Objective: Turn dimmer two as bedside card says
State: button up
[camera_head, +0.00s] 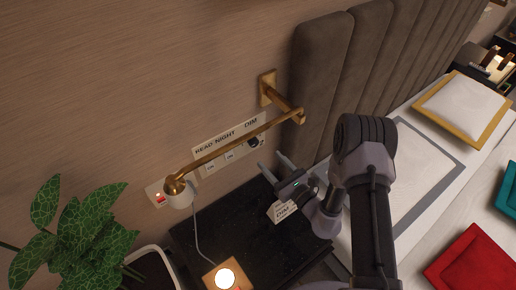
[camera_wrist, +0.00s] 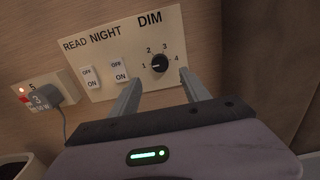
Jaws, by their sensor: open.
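The dimmer is a round black knob (camera_wrist: 160,63) under the word DIM on a cream wall plate (camera_wrist: 108,78), with the numbers 1 to 4 around it. A small light mark on the knob seems to face the 1. In the head view the knob (camera_head: 254,142) is at the plate's right end. My gripper (camera_head: 273,163) is open and empty, its fingers pointing at the wall below the knob. In the wrist view my gripper (camera_wrist: 160,82) has one finger on each side of the knob's position, apart from it. A white card (camera_head: 281,211) stands on the black bedside top; its print is too small to read.
READ and NIGHT rocker switches (camera_wrist: 90,76) sit left of the knob. A socket with a plug (camera_wrist: 46,96) is further left. A brass lamp arm (camera_head: 240,137) crosses in front of the plate. A wooden box with a glowing disc (camera_head: 225,278) is on the black top (camera_head: 235,222).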

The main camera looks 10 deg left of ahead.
aim_at(255, 144)
jog(key=b+x, duration=0.1)
jog(key=x, duration=0.7)
jog(key=shift+w+a, duration=0.1)
jog(key=shift+a, duration=0.05)
grip_shut()
